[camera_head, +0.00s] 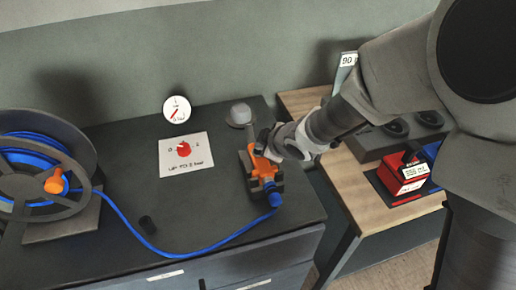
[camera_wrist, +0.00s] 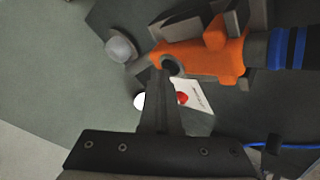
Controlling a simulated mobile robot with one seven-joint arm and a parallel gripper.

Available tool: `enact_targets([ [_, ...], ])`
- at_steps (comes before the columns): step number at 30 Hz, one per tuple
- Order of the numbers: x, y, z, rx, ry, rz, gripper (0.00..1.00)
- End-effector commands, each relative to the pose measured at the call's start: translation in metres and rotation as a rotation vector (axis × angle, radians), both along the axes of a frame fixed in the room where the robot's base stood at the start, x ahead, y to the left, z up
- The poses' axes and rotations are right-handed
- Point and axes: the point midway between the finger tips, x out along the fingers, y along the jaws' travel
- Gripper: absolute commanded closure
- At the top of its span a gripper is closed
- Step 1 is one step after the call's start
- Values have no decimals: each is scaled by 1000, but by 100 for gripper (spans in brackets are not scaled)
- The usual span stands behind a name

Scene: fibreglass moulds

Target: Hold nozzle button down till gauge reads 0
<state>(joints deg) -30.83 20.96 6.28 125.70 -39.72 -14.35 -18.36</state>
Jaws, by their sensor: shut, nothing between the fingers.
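The orange nozzle (camera_head: 262,166) lies in a dark holder on the grey cabinet top, with a blue hose at its near end. It also shows in the wrist view (camera_wrist: 215,62), with a dark round part near the fingertips; I cannot tell if that is the button. My gripper (camera_head: 266,144) is shut and empty, its tips at the nozzle's far end; it shows in the wrist view (camera_wrist: 163,78). I cannot tell whether the tips touch or press. The white round gauge (camera_head: 177,109) stands behind with a slanting red needle; its figures are too small to read.
A card with a red knob (camera_head: 184,149) lies before the gauge. A grey domed object (camera_head: 241,114) stands behind the nozzle. A wooden bench (camera_head: 352,190) at right holds a red box (camera_head: 402,176).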

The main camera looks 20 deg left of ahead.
Motion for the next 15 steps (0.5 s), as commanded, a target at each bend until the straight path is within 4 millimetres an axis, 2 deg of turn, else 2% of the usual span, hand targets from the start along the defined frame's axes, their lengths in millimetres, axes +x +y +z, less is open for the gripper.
enact_targets([
  [15, 0, 0, 4, -1, 1, 0, 100],
])
